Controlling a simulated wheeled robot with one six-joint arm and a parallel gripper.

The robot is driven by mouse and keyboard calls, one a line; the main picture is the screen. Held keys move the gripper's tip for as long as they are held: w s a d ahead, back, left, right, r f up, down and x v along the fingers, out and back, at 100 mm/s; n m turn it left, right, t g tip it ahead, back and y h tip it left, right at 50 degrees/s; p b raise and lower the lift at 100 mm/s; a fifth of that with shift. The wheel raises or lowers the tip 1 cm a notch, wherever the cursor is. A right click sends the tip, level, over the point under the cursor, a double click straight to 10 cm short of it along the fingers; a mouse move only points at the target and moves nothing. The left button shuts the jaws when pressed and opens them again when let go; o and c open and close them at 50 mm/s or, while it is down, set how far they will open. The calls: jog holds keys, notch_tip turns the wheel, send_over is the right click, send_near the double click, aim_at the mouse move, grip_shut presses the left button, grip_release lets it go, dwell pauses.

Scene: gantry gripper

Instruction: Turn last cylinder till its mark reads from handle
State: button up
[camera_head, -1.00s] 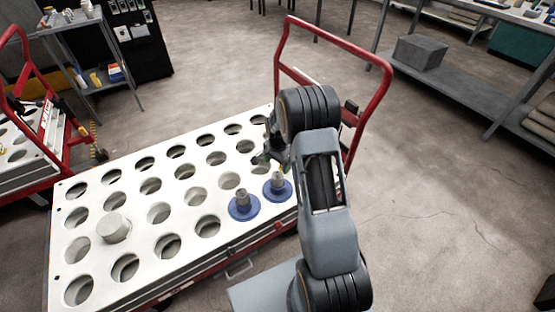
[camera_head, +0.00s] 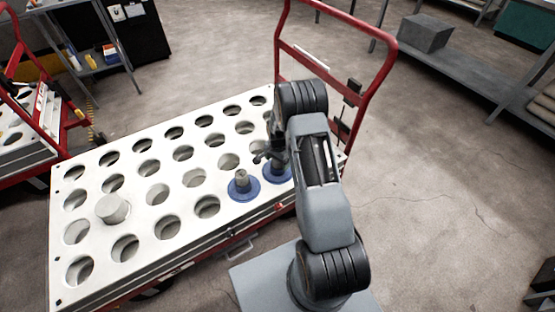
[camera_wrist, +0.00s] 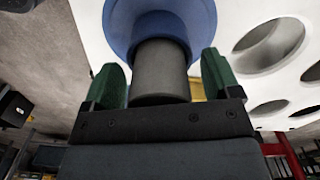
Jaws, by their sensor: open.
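Two cylinders with blue flanges and grey knobs stand in the white perforated cart top (camera_head: 140,232). The left one (camera_head: 243,193) is in full view. The right one (camera_head: 277,175), nearer the red handle (camera_head: 345,45), is partly covered by my gripper (camera_head: 268,155). In the wrist view its grey knob (camera_wrist: 160,72) and blue flange (camera_wrist: 125,22) show close up. The green fingers of my gripper (camera_wrist: 163,80) are open, one on each side of the knob, with a small gap visible at each side. I see no mark on either cylinder.
A plain pale cylinder (camera_head: 112,208) sits in a hole at the cart's left part. The other holes look empty. Another red cart (camera_head: 30,140) stands at the left. A grey shelf (camera_head: 460,70) with a box (camera_head: 425,34) is at the upper right. The floor between is clear.

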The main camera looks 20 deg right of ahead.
jog(key=shift+c, duration=0.2)
jog(key=c, duration=1.2)
jog(key=shift+r, duration=0.1)
jog(key=shift+c, duration=0.8)
jog(key=shift+n, duration=1.5)
jog(key=o, duration=1.4)
notch_tip(320, 180, up, 14)
jog(key=p, duration=0.2)
jog(key=shift+p, duration=0.35)
